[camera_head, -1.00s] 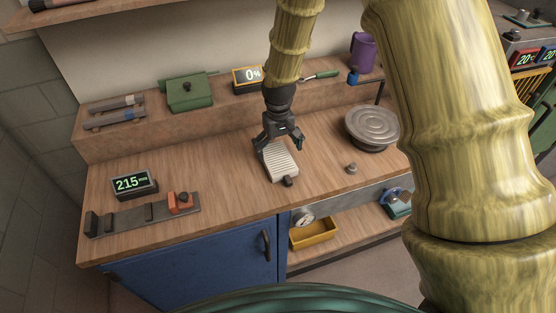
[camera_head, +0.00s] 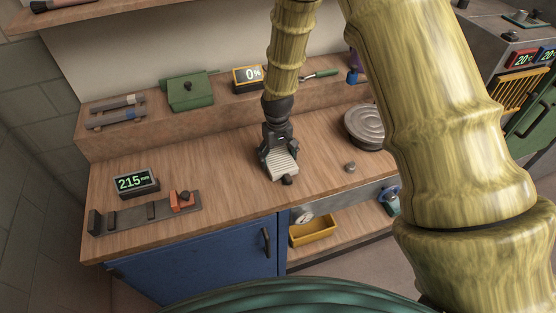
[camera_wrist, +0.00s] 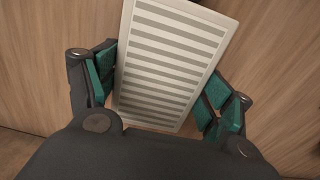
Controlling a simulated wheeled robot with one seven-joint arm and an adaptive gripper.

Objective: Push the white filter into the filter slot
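The white filter (camera_head: 283,166), a ribbed flat block, lies on the wooden bench near its front edge. In the wrist view the filter (camera_wrist: 168,62) shows grey and white stripes and a pale frame, and sits slanted between the fingers. My gripper (camera_head: 279,158) is low over the filter's far part, with one finger on each side. In the wrist view my gripper (camera_wrist: 160,92) is open, its teal pads close to the filter's side edges; I cannot tell whether they touch. I cannot make out the filter slot in either view.
A small dark knob (camera_head: 287,180) is at the filter's front end. A grey round turntable (camera_head: 368,128) and a small grey knob (camera_head: 350,168) stand to the right. A gauge rail (camera_head: 140,215) and a 215 mm display (camera_head: 132,182) are at left. The bench between is clear.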

